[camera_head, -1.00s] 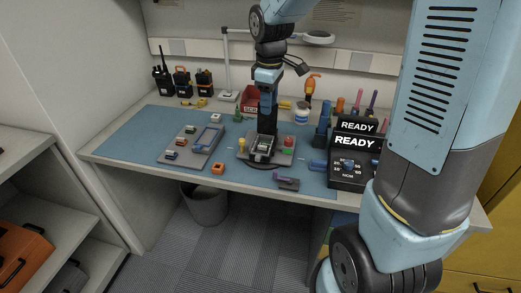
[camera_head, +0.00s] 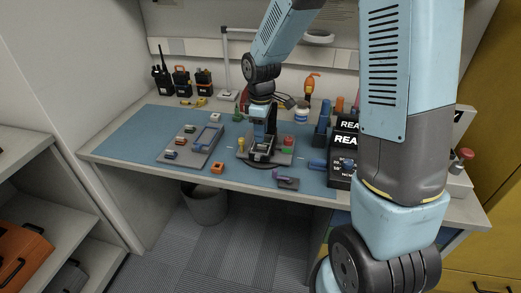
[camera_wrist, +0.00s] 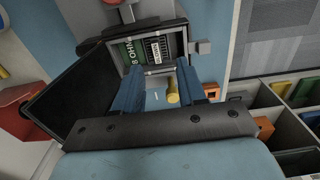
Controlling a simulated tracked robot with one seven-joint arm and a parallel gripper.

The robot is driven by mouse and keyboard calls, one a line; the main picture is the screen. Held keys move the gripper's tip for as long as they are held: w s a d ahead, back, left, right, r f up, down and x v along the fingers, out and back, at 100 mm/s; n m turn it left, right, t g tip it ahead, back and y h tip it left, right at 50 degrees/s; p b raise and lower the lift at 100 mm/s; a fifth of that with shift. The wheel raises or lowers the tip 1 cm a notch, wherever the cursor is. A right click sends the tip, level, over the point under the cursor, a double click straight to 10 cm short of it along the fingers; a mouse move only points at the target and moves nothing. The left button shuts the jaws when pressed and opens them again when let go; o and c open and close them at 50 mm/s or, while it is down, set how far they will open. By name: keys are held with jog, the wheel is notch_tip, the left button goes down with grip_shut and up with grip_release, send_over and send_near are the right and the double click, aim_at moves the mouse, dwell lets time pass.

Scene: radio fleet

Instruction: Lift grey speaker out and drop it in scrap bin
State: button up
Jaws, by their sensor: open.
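My gripper (camera_head: 262,143) points down over the open radio housing (camera_head: 258,154) on the grey work plate (camera_head: 285,157). In the wrist view, the two blue fingers of my gripper (camera_wrist: 160,68) are apart at the near edge of the housing (camera_wrist: 183,45), with nothing seen held between them. Inside the housing are a green part marked 8 OHM (camera_wrist: 131,53) and a white label (camera_wrist: 157,47). I cannot clearly make out the grey speaker. A red bin (camera_head: 244,99), mostly hidden behind my arm, stands at the back; a red container also shows at the wrist view's left (camera_wrist: 14,108).
A grey tray (camera_head: 205,157) with small parts lies left of the work plate. An orange square part (camera_head: 217,168) and a grey holder (camera_head: 287,183) lie near the front edge. A black READY display (camera_head: 343,140) stands right. The blue mat's left part (camera_head: 130,140) is clear.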

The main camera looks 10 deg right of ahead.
aim_at(262, 148)
jog(key=shift+w+d+f, duration=0.1)
jog(key=shift+w+f, duration=0.05)
jog(key=shift+f, duration=1.15)
jog(key=shift+w+d+f, duration=0.1)
jog(key=shift+f, duration=1.2)
jog(key=c, duration=0.7)
jog(key=shift+r, duration=0.15)
